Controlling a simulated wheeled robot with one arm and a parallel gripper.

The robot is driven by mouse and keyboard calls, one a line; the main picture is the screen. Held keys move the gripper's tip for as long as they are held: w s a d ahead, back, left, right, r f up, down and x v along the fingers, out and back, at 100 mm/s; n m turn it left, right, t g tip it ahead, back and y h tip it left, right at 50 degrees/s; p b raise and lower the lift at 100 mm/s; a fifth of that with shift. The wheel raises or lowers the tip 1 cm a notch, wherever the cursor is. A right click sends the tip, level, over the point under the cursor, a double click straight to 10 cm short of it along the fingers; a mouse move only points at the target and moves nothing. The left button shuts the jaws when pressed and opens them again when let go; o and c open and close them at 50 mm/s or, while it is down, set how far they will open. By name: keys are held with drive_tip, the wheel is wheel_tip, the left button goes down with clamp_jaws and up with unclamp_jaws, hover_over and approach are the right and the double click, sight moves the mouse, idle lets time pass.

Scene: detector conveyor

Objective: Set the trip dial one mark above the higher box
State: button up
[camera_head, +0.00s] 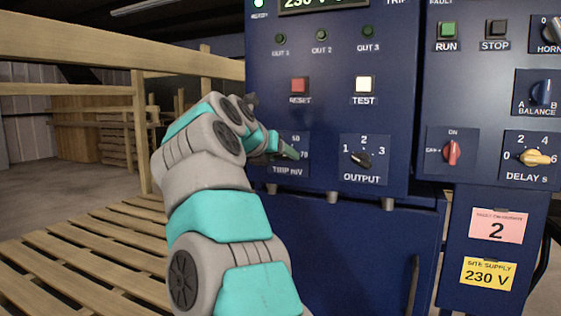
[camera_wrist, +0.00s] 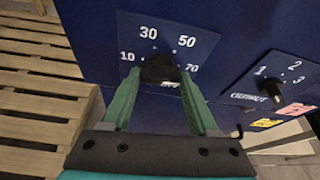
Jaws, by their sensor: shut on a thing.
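The trip dial (camera_wrist: 160,68) is a black knob on a blue plate marked 10, 30, 50 and 70, seen in the wrist view. My gripper (camera_wrist: 160,80) is shut on it, with one green finger on each side of the knob. I cannot tell which mark the dial points to. No boxes can be made out in either view.
The OUTPUT dial (camera_head: 362,159) sits just right of the trip dial. RESET (camera_head: 300,86) and TEST (camera_head: 366,85) buttons are above. BALANCE (camera_head: 542,92) and DELAY (camera_head: 534,157) knobs are on the right panel. Wooden pallets (camera_head: 90,245) and a rail stand at left.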

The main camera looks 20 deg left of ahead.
drive_tip(key=shift+f+m+y, duration=0.25)
drive_tip(key=shift+m+y, duration=0.05)
drive_tip(key=shift+m, duration=0.1)
drive_tip(key=shift+b, duration=0.3)
drive_tip(key=o, duration=1.4)
drive_tip(key=shift+r, duration=0.15)
drive_tip(key=b+v, duration=0.1)
drive_tip(key=v, duration=0.6)
drive_tip(key=shift+s+r, duration=0.15)
drive_tip(key=shift+s, duration=0.25)
drive_tip(key=shift+s, duration=0.1)
